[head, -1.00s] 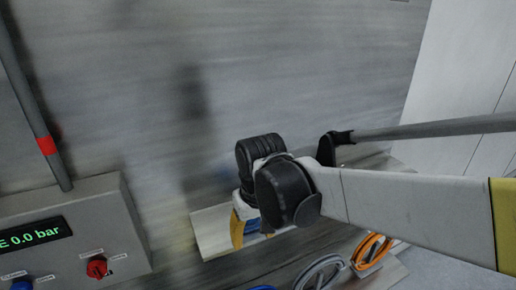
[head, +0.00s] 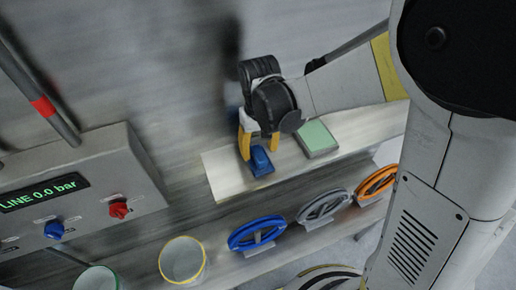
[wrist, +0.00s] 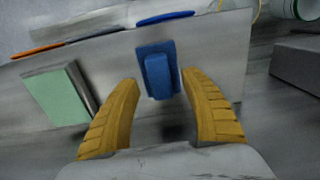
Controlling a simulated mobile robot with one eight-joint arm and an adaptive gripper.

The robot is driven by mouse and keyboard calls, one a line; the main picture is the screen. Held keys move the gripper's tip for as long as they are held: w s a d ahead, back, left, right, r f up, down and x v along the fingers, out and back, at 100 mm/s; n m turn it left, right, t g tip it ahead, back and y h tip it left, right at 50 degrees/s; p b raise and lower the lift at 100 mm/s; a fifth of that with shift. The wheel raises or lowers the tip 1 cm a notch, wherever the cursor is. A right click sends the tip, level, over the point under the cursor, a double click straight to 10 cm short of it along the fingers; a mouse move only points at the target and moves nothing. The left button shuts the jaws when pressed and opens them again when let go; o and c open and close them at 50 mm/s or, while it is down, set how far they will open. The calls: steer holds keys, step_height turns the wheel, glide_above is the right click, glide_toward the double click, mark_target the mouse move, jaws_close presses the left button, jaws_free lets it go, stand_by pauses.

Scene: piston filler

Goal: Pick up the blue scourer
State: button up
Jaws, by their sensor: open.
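The blue scourer (head: 261,161) lies on a light metal shelf (head: 226,188), towards its left end in the head view. In the wrist view the blue scourer (wrist: 158,72) sits ahead of and between my yellow fingertips. My gripper (head: 259,146) is open and empty, with its fingers pointing down close to the scourer. In the wrist view its two fingers (wrist: 160,85) are spread wide, with the scourer's near end reaching between them. I cannot tell whether a finger touches it.
A green pad (head: 317,138) lies on the same shelf to the right. Below are blue (head: 257,233), grey (head: 323,206) and orange (head: 376,184) handwheels. A yellow-rimmed cup (head: 183,260) and a control box (head: 85,190) stand to the left.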

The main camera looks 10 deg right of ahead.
mark_target(259, 153)
steer(key=shift+w+f, duration=0.1)
steer(key=shift+f, duration=1.45)
jaws_close()
steer(key=shift+r, duration=0.15)
steer(key=shift+r, duration=0.25)
steer(key=r, duration=0.3)
steer(key=shift+s+d+r, duration=0.2)
steer(key=shift+d+r, duration=0.05)
steer(key=shift+r, duration=0.15)
steer(key=s+d+r, duration=0.4)
steer(key=d+r, duration=0.2)
steer(key=d, duration=0.4)
steer(key=shift+s+r, duration=0.25)
steer(key=shift+s, duration=0.1)
